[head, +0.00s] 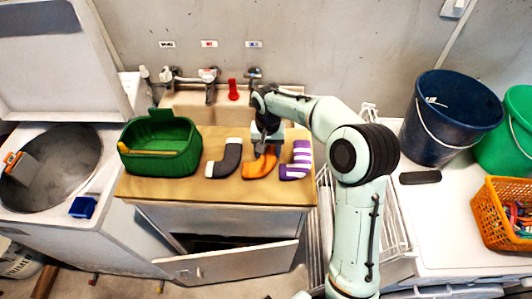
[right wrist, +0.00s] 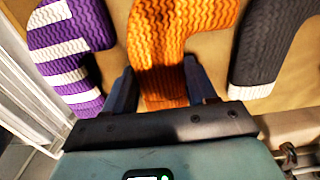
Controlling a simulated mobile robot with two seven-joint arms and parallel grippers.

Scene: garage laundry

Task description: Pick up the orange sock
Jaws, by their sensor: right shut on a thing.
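The orange sock (head: 258,168) lies on the wooden counter between a dark grey sock (head: 226,160) with white ends and a purple-and-white striped sock (head: 298,163). My right gripper (head: 267,147) reaches down over its upper part from behind. In the right wrist view, the orange sock (right wrist: 180,40) passes between the two fingers of my right gripper (right wrist: 163,88), which are shut on it. The striped sock (right wrist: 65,45) is to the left there and the grey sock (right wrist: 268,45) to the right. I cannot tell whether the sock is off the counter. My left gripper is not in view.
A green basket (head: 160,158) stands on the counter's left. A sink (head: 200,102) with taps is behind. An open top-loading washer (head: 95,205) is at left. A blue bucket (head: 450,115), a green bucket (head: 510,130) and an orange crate (head: 490,215) stand on the right surface.

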